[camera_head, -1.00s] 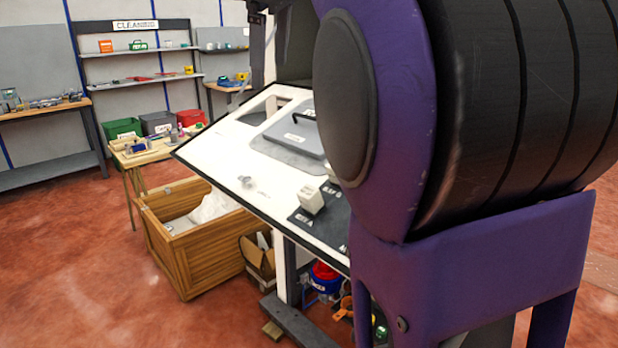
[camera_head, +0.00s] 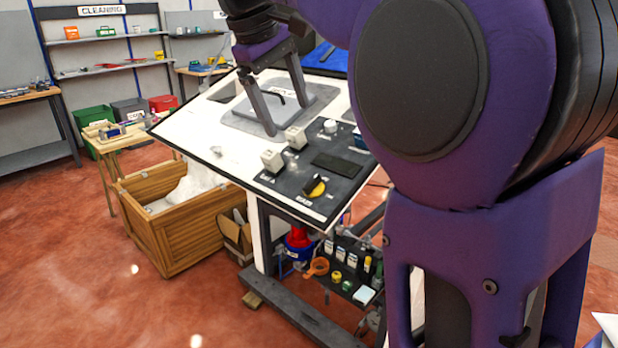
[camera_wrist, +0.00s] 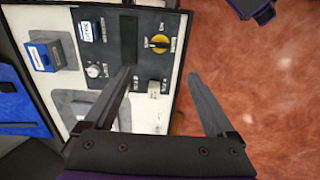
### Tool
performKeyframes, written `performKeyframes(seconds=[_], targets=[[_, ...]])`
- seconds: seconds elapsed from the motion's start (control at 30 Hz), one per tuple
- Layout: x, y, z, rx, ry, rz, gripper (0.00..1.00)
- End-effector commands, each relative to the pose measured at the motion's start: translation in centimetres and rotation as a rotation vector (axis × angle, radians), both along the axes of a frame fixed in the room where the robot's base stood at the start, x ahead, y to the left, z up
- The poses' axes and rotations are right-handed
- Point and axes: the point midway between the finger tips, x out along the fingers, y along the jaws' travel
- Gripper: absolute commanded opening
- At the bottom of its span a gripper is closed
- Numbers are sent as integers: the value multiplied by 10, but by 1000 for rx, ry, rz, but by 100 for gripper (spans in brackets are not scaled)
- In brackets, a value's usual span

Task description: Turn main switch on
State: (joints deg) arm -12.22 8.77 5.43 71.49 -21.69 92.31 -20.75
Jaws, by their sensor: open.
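A yellow round switch with a black handle (camera_head: 314,187) sits on the dark control panel (camera_head: 287,209) at the front of the sloping white board. I take it for the main switch; its lettering is too small to read for sure. It also shows in the wrist view as a yellow dial (camera_wrist: 159,43), beyond my fingertips and roughly between their lines. My gripper (camera_head: 288,118) is open and empty, above the board and farther back than the switch. In the wrist view my gripper's two fingers (camera_wrist: 160,73) stand wide apart.
Two cream blocks (camera_head: 272,160) (camera_head: 296,138) and a white round knob (camera_head: 330,126) stand up from the panel near the switch. A grey lidded plate with a handle (camera_head: 268,108) lies behind. A wooden crate (camera_head: 165,230) stands on the floor at left.

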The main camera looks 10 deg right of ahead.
Motion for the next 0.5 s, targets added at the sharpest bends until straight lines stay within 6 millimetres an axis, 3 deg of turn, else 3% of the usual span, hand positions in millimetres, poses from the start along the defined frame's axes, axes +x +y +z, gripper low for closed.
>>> performKeyframes(seconds=[0.17, 0.5], targets=[[4, -5, -17, -1, 2, -1, 90], [19, -27, -86, 0, 3, -1, 90]])
